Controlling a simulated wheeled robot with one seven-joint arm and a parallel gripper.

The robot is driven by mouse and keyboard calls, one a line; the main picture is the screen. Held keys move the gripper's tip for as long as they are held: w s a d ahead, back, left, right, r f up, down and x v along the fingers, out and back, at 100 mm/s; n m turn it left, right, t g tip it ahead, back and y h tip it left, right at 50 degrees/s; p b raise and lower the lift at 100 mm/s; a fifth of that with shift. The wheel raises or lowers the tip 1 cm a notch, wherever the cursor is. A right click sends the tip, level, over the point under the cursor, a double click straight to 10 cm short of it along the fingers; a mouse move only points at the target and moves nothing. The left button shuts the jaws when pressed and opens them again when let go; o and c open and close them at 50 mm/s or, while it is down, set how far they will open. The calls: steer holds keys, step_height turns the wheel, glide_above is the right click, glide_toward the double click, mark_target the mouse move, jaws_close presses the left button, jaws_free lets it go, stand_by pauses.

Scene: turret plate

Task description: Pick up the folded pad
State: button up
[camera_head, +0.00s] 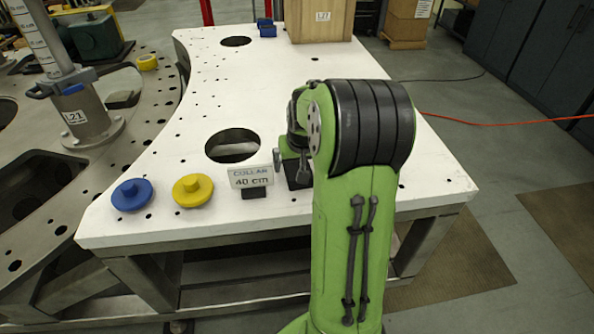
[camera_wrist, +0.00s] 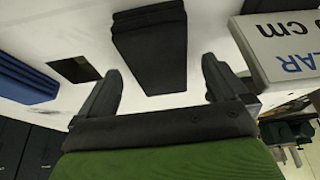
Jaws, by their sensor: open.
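A black, layered block that looks like the folded pad (camera_wrist: 150,50) lies on the white plate in the wrist view, beyond and between my fingertips. My gripper (camera_wrist: 160,85) is open, with one dark finger on each side and a gap between them. The pad's near end lies close to the line of the fingertips; I cannot tell its exact distance. In the head view my gripper (camera_head: 295,165) is low over the plate beside the collar sign, partly hidden by my green arm. I cannot separate the pad from the dark fingers there.
The "COLLAR 40 cm" sign (camera_head: 251,178) stands close to my gripper; it also shows in the wrist view (camera_wrist: 282,42). A blue layered stack (camera_wrist: 24,80) lies at left there. Yellow (camera_head: 193,190) and blue (camera_head: 132,194) knobbed discs sit left. A large hole (camera_head: 232,146) opens behind the sign.

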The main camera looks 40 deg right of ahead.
mark_target(297, 166)
steer(key=shift+x, duration=0.85)
steer(key=shift+r, duration=0.15)
steer(key=shift+c, duration=0.3)
steer(key=c, duration=1)
steer(key=shift+r, duration=0.1)
step_height(297, 166, up, 10)
steer(key=p, duration=0.2)
steer(key=shift+p, duration=0.3)
